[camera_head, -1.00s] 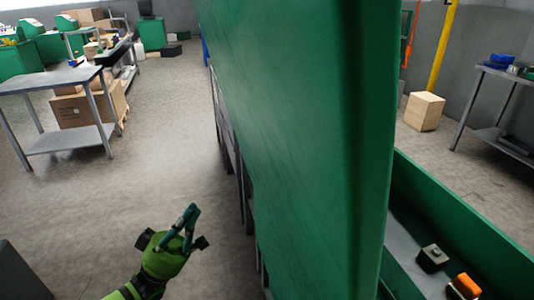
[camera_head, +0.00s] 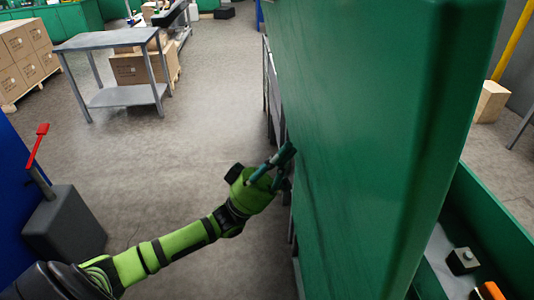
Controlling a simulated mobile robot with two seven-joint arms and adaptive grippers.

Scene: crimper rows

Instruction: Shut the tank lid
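The tank lid (camera_head: 385,130) is a large green panel that stands raised and fills the right middle of the head view. The green tank (camera_head: 497,232) lies open at the lower right, partly hidden behind the lid. My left gripper (camera_head: 284,165) is at the lid's left side, close to its face. I cannot tell if it touches the lid. The fingers are seen at an angle, so their opening is unclear. My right gripper is out of view.
A black block (camera_head: 463,262) and an orange object (camera_head: 490,291) lie inside the tank. A grey table (camera_head: 110,41) and stacked cartons (camera_head: 22,62) stand at the upper left. A dark grey block (camera_head: 64,226) is at the lower left. Open floor lies between.

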